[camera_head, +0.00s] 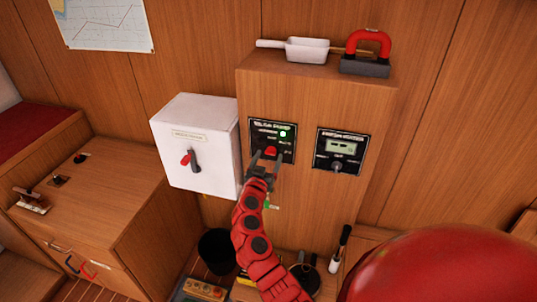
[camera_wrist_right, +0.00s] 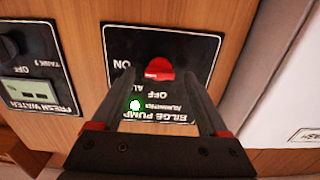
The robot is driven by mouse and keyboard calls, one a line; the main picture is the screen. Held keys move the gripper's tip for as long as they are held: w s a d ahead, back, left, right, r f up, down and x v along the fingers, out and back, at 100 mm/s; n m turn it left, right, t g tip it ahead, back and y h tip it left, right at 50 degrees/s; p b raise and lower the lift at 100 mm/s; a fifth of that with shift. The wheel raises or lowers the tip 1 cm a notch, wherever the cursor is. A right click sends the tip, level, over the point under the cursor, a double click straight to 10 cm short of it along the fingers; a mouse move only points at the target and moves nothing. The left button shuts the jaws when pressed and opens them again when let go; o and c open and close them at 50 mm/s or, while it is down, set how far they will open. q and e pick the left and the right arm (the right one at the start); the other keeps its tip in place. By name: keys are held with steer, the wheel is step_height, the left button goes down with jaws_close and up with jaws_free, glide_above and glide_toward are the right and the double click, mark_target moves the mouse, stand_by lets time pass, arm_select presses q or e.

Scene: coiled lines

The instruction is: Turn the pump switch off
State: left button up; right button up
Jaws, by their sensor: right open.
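The bilge pump panel (camera_head: 287,151) is a black plate on the front of a wooden cabinet. Its red switch knob (camera_head: 270,151) sits low on the plate, and a green light (camera_head: 283,133) glows above it. My right gripper (camera_head: 267,157) is open in front of the panel. In the right wrist view, which shows the panel upside down, the red knob (camera_wrist_right: 159,69) lies between the two open fingertips; I cannot tell whether they touch it. ON and OFF labels show near the knob; its exact setting is unclear. My left gripper is not in view.
A fresh water panel (camera_head: 341,150) is right of the pump panel. A white box (camera_head: 190,125) with a red-tipped lever juts out on the left. A white scoop (camera_head: 308,50) and a red-handled item (camera_head: 370,45) rest on the cabinet top. A dark bucket (camera_head: 216,250) stands below.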

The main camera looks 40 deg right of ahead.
steer(key=shift+w+d, duration=0.2)
steer(key=shift+d, duration=0.1)
jaws_close()
